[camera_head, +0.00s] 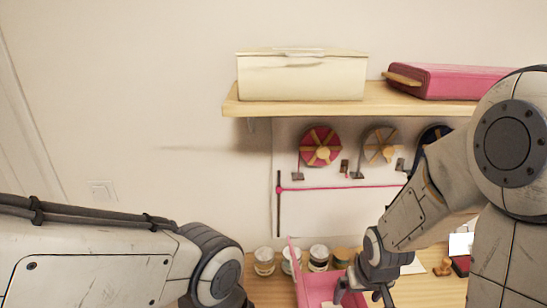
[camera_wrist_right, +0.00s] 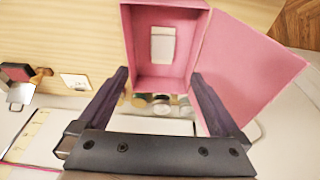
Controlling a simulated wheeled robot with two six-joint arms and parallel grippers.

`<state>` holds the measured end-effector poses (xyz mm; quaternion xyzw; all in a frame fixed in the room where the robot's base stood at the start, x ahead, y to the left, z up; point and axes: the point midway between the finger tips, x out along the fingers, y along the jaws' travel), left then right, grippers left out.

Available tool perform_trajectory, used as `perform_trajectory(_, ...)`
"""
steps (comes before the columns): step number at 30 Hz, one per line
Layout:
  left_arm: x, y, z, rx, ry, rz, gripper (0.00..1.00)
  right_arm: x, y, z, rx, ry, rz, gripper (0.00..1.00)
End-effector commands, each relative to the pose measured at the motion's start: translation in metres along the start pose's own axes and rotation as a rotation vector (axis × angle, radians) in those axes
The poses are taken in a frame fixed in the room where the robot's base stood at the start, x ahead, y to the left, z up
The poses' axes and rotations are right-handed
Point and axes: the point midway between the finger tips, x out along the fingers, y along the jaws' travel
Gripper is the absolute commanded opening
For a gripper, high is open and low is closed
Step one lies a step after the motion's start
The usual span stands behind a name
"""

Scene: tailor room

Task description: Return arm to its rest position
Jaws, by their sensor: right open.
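My right arm reaches down from the right in the head view. Its gripper (camera_head: 364,296) is open over the worktable, at the pink box (camera_head: 312,292). In the right wrist view the two dark fingers (camera_wrist_right: 160,80) are spread apart with nothing between them. The open pink box (camera_wrist_right: 128,50) lies beyond the fingertips, with its lid (camera_wrist_right: 245,70) swung out to the right. A pale rectangular item (camera_wrist_right: 162,44) lies inside the box. My left arm crosses the lower left of the head view, and its gripper is out of frame.
Several jars (camera_head: 264,262) stand along the back of the wooden table (camera_head: 425,288). A shelf (camera_head: 300,106) above holds a cream box (camera_head: 300,78) and a pink case (camera_head: 450,82). Spools (camera_head: 320,146) hang below it.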

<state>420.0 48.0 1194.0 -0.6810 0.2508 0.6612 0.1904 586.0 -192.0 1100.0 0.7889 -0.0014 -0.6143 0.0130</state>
Motion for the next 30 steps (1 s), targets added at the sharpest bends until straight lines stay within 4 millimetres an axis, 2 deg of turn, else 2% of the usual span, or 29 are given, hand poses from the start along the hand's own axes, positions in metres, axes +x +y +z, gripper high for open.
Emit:
perform_trajectory(1,0.0,0.0,0.0,0.0,0.0,0.0,0.3,-0.012,-0.001,0.003,0.005,0.004,-0.002,1.0)
perform_trajectory(6,0.0,0.0,0.0,0.0,0.0,0.0,0.3,-0.044,-0.007,0.019,0.019,-0.008,-0.019,1.0)
perform_trajectory(8,0.008,-0.001,0.0,0.0,0.0,0.0,0.3,-0.042,-0.025,0.026,-0.036,-0.026,-0.037,1.0)
perform_trajectory(14,0.022,-0.002,0.001,0.0,0.0,0.0,0.3,-0.052,-0.074,0.052,-0.205,-0.074,-0.088,1.0)
perform_trajectory(17,0.031,-0.002,0.002,0.0,0.0,0.0,0.3,-0.059,-0.099,0.073,-0.306,-0.103,-0.117,1.0)
perform_trajectory(21,0.044,-0.003,0.002,0.0,0.0,0.0,0.3,-0.07,-0.129,0.111,-0.465,-0.151,-0.156,1.0)
perform_trajectory(25,0.05,-0.004,0.003,0.0,0.0,0.0,0.3,-0.08,-0.142,0.137,-0.566,-0.187,-0.178,1.0)
perform_trajectory(30,0.051,-0.004,0.003,0.0,0.0,0.0,0.3,-0.086,-0.146,0.148,-0.607,-0.204,-0.185,1.0)
